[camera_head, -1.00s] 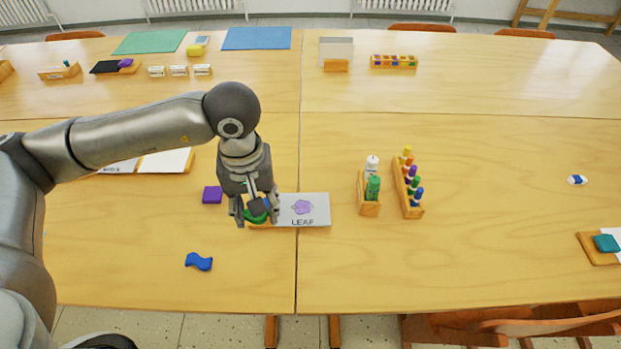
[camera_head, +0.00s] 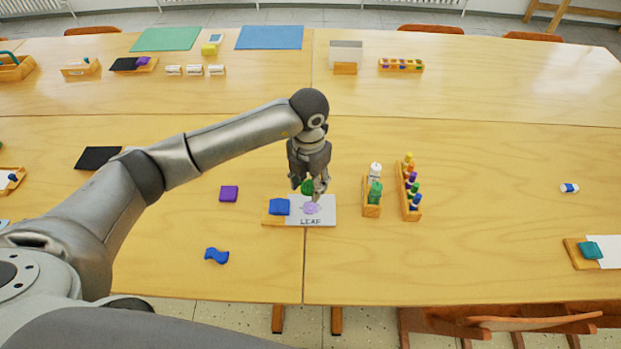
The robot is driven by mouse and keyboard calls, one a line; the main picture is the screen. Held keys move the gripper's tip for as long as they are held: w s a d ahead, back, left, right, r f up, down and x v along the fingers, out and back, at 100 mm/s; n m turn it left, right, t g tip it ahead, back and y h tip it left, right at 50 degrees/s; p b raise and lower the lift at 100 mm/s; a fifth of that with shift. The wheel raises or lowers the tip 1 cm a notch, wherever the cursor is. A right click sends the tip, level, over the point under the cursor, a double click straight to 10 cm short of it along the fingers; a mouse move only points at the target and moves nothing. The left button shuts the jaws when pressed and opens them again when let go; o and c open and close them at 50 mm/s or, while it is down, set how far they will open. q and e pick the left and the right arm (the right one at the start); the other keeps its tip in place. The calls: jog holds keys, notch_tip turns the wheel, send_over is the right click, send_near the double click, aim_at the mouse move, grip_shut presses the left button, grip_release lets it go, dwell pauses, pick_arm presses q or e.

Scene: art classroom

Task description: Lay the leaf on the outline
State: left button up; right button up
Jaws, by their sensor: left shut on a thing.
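My left gripper (camera_head: 309,190) is shut on a green leaf (camera_head: 307,184). The fingers partly hide the leaf. They are at the back edge of a white card (camera_head: 328,215) marked "LEAF". On the card is a light purple outline (camera_head: 311,208), just in front of the fingertips and partly behind them in the view. I cannot tell whether the leaf touches the card. My right gripper is not in view.
A blue block (camera_head: 279,207) is at the card's left end. A purple square (camera_head: 229,193) and a blue wavy piece (camera_head: 217,256) lie to the left. A bottle holder (camera_head: 371,210) and a marker rack (camera_head: 411,205) stand to the right. The front right table is mostly clear.

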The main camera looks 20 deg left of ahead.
aim_at(311, 208)
pick_arm(q)
jog(key=n, duration=0.1)
jog(key=f+n, duration=0.1)
jog(key=n, duration=0.1)
jog(key=n+p, duration=0.1)
jog(key=n, duration=0.1)
jog(key=shift+w+d+f, duration=0.1)
jog(key=shift+w+f, duration=0.1)
jog(key=shift+f, duration=0.05)
jog(key=shift+f+n, duration=0.35)
jog(key=shift+n, duration=0.65)
jog(key=shift+f+b, duration=2.15)
jog(key=shift+f, duration=0.9)
jog(key=shift+f+b, duration=0.3)
jog(key=o, duration=0.8)
jog(key=shift+o, duration=1)
